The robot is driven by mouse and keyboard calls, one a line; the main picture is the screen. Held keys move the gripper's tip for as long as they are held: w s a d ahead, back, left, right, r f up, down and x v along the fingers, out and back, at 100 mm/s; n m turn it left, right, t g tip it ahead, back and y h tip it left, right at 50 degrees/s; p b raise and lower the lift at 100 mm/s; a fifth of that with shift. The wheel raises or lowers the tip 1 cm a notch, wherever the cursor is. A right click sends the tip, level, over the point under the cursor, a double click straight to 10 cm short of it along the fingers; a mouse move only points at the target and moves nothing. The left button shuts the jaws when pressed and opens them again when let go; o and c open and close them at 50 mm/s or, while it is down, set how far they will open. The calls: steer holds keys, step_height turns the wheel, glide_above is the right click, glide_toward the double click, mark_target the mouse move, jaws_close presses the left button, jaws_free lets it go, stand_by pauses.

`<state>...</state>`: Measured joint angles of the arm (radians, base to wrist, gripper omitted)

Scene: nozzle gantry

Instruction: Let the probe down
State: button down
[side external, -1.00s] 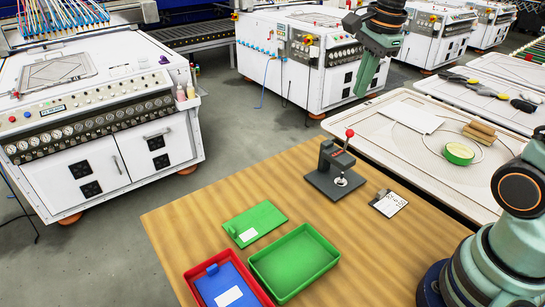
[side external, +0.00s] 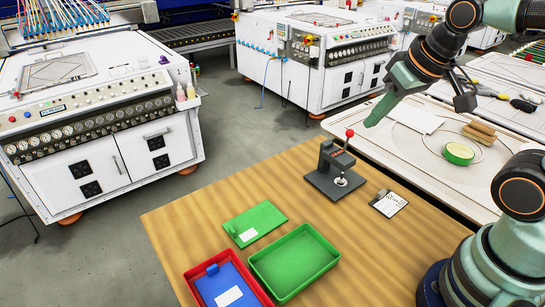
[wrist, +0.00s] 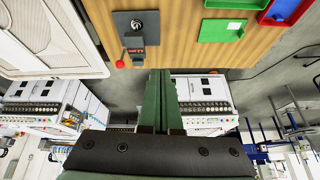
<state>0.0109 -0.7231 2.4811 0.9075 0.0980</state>
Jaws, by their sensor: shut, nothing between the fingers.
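The probe stand (side external: 327,158) is a dark upright post on a flat base, standing on the wooden table. Its lever ends in a red knob (side external: 350,132), raised above the post. A small pale round part (side external: 341,181) sits low at its front.
A small card with a dark clip (side external: 389,204) lies right of the stand. A green plate (side external: 254,223), a green tray (side external: 331,250) and a red tray (side external: 188,278) holding a blue plate (side external: 222,281) are at the front. A white machine bed (side external: 385,155) borders the table's right side.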

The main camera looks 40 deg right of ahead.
mark_target(347, 141)
steer(key=w+d+f+m+g, duration=0.25)
steer(key=d+m, duration=0.25)
steer(key=m, duration=1.1)
steer(key=w+d+f+m+g, duration=0.1)
steer(key=w+d+m+g, duration=0.35)
steer(key=m, duration=1.15)
step_height(347, 141, down, 9)
steer(key=w+d+t, duration=0.1)
steer(key=w+t, duration=0.1)
steer(key=shift+w+m, duration=0.3)
steer(key=shift+w, duration=0.05)
steer(key=shift+d, duration=0.1)
steer(key=shift+w, duration=0.1)
